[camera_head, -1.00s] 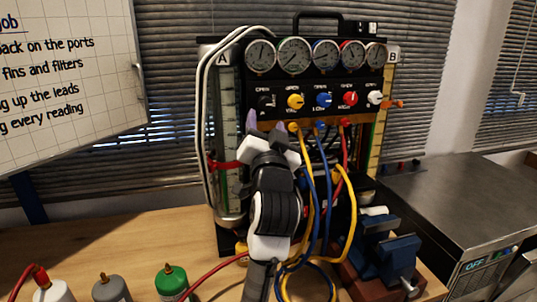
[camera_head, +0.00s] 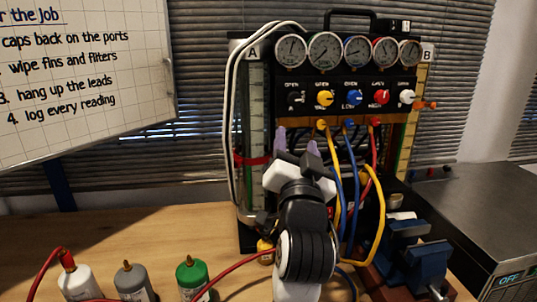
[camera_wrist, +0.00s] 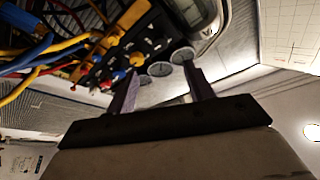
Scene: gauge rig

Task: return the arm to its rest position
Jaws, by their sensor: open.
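My gripper (camera_head: 297,142) is in front of the left half of the gauge rig (camera_head: 330,88) in the head view, below the row of knobs. Its two purple-grey fingers stand apart with nothing between them. In the wrist view my gripper (camera_wrist: 158,92) also shows open and empty, with the rig's gauges (camera_wrist: 160,69) and knobs (camera_wrist: 137,60) beyond the fingers. My arm rises from the bottom of the head view and hides the lower left of the rig. I cannot tell the exact gap between the fingers and the panel.
Yellow, blue and red hoses (camera_head: 381,215) hang close to the right of my arm. Several bottles (camera_head: 192,277) stand on the wooden bench (camera_head: 150,235) at left. A blue vise (camera_head: 426,262) stands at right, near a metal unit (camera_head: 480,215). A whiteboard (camera_head: 90,70) hangs upper left.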

